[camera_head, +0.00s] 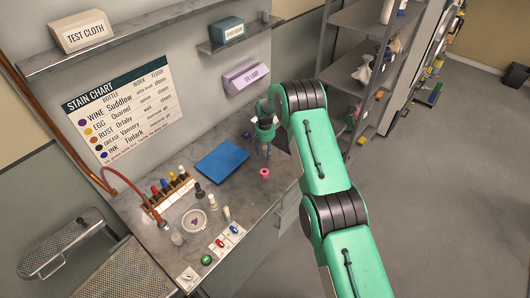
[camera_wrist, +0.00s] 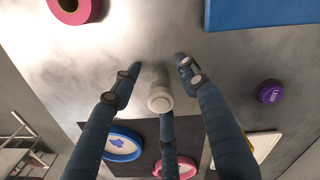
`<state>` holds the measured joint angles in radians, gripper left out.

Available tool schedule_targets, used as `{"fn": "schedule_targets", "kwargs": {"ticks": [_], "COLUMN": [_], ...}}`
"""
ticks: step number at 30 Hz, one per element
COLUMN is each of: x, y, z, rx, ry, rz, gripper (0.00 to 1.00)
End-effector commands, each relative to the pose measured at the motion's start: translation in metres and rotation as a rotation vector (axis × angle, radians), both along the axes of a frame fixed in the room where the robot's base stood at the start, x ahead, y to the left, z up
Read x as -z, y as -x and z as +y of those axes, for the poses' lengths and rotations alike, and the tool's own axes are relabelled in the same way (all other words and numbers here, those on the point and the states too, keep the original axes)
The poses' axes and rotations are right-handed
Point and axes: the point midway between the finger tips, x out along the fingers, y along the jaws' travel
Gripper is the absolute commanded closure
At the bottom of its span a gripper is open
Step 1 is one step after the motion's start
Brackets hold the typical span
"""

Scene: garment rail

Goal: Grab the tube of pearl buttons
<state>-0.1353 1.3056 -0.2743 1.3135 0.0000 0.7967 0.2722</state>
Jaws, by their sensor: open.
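A pale, upright cylinder (camera_wrist: 160,99), seen nearly end-on with a light round top, stands between my gripper's fingers in the wrist view. It may be the tube of pearl buttons, but its contents and label cannot be made out. In the head view my gripper (camera_head: 265,143) is low over the back right of the counter, and the cylinder cannot be made out there.
A pink ring-shaped spool (camera_head: 264,172) and a blue pad (camera_head: 221,163) lie nearby on the counter. A purple cap (camera_wrist: 270,92) and a dark mat with a blue-rimmed disc (camera_wrist: 121,146) flank the gripper. Several bottles (camera_head: 170,190) stand in a rack farther left.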

Motion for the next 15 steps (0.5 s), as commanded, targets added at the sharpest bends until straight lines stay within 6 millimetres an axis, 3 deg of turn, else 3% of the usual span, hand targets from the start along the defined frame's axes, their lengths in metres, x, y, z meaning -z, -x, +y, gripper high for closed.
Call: {"fn": "schedule_targets", "kwargs": {"ticks": [3,4,10,15], "x": [0.0001,0.0001,0.0000,-0.0001], "y": [0.0000,0.0000,0.0001,0.0000], "z": [0.0000,0.0000,0.0000,0.0000], "rx": [0.000,0.000,0.000,0.000], "ry": [0.000,0.000,0.000,0.000], "rz": [0.000,0.000,0.000,0.000], "gripper": [0.56,0.60,1.00,1.00]}}
